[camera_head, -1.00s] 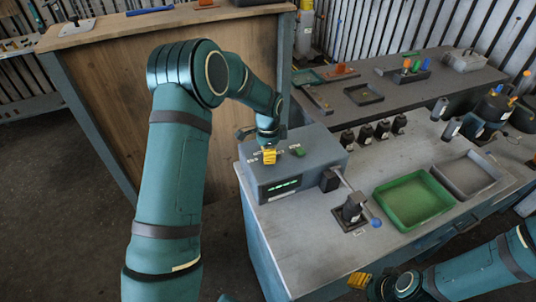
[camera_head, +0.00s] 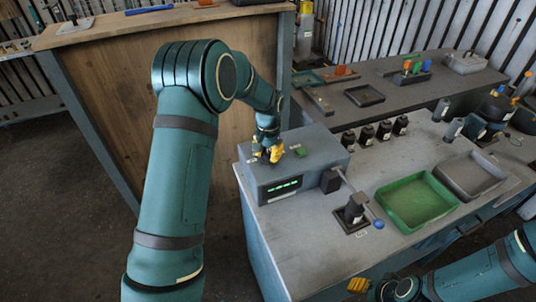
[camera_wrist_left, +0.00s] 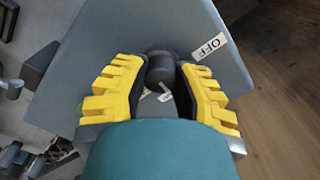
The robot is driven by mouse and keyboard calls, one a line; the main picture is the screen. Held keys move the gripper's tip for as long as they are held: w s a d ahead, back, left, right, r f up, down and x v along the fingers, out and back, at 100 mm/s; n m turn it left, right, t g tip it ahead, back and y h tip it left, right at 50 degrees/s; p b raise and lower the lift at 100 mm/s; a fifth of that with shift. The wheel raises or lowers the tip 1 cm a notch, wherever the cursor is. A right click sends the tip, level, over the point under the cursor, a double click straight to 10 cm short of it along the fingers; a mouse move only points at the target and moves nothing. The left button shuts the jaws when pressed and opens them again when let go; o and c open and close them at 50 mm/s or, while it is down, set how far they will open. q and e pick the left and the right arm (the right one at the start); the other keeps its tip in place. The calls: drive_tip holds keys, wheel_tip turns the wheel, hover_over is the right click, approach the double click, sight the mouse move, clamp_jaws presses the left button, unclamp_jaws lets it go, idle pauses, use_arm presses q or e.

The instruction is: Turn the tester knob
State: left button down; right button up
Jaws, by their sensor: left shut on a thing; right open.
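The tester (camera_head: 312,172) is a grey box with a lit green display on its front, at the left end of the grey bench. Its dark knob (camera_wrist_left: 160,68) sits between the yellow fingers of my left gripper (camera_wrist_left: 158,80) in the left wrist view. The left gripper also shows on top of the tester in the head view (camera_head: 268,152), shut on the knob. An "OFF" label (camera_wrist_left: 209,46) lies beside the knob. In the head view the knob is hidden by the fingers. My right gripper (camera_head: 358,285) is open and empty at the lower right, off the bench's front edge.
A green button (camera_head: 300,152) is on the tester's top near the gripper. A lever with a blue ball (camera_head: 378,224) stands to its right. A green tray (camera_head: 432,222), a grey tray (camera_head: 492,186) and several black cylinders (camera_head: 366,136) are on the bench.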

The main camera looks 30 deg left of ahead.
use_arm(q)
drive_tip(key=n, duration=0.3)
drive_tip(key=shift+n, duration=0.4)
drive_tip(key=n, duration=0.3)
drive_tip(key=shift+n, duration=0.3)
drive_tip(key=n+p, duration=0.1)
drive_tip(key=n, duration=0.2)
drive_tip(key=shift+n, duration=0.3)
drive_tip(key=shift+n+p, duration=0.4)
drive_tip(key=shift+n, duration=1.4)
drive_tip(key=shift+f, duration=0.1)
drive_tip(key=c, duration=0.6)
unclamp_jaws()
drive_tip(key=shift+c, duration=0.2)
